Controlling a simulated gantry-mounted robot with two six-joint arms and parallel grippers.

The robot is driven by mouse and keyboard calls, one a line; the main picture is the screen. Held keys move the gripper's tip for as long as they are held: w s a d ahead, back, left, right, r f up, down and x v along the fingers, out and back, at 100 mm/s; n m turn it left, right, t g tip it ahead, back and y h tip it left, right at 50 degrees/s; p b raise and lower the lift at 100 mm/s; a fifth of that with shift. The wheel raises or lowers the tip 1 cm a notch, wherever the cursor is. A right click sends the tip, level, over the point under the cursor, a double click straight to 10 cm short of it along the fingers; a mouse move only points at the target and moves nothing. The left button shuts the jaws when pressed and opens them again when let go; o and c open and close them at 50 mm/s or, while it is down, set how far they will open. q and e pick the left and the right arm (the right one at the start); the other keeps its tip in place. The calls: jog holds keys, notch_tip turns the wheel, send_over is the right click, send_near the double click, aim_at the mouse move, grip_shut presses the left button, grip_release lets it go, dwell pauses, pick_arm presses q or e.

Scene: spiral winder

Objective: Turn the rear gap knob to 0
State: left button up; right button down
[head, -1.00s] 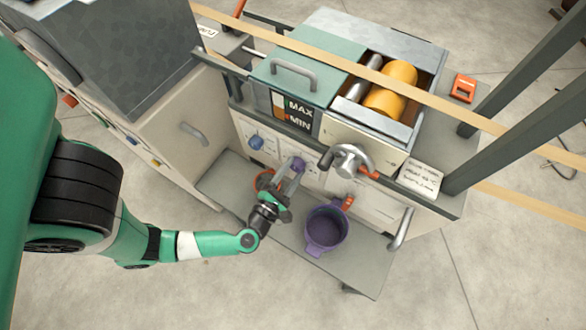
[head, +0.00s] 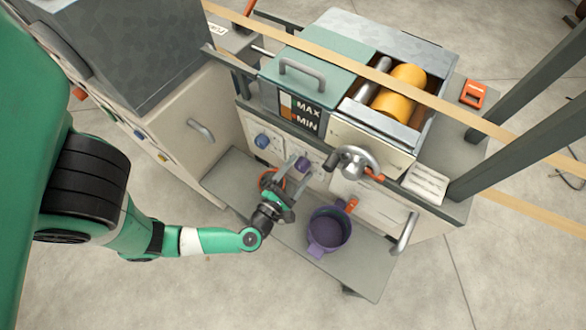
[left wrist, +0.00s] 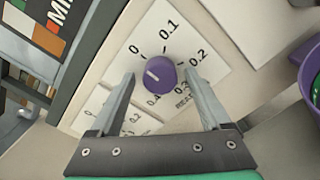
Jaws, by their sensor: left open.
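The purple rear gap knob (left wrist: 161,73) sits on a white dial plate marked 0, 0.1, 0.2 and on to 0.4 in the left wrist view. Its pale pointer mark faces the left of that picture, apparently below the 0 mark. The knob also shows on the machine's front panel in the head view (head: 303,163). My left gripper (left wrist: 159,78) is open, with one finger on each side of the knob and visible gaps between. In the head view it (head: 290,178) is in front of the panel. My right gripper is not in view.
A blue knob (head: 262,141) is left of the purple one. A hand crank (head: 352,160) juts out to the right. A purple pot (head: 329,230) stands on the grey shelf (head: 365,262) below. A red ring-like object (head: 267,181) is partly behind my gripper.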

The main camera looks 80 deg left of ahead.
pick_arm(q)
jog(key=p+v, duration=0.2)
jog(key=v, duration=0.9)
jog(key=shift+s+d+p, duration=0.15)
jog(key=shift+d+p, duration=0.05)
jog(key=shift+p, duration=0.1)
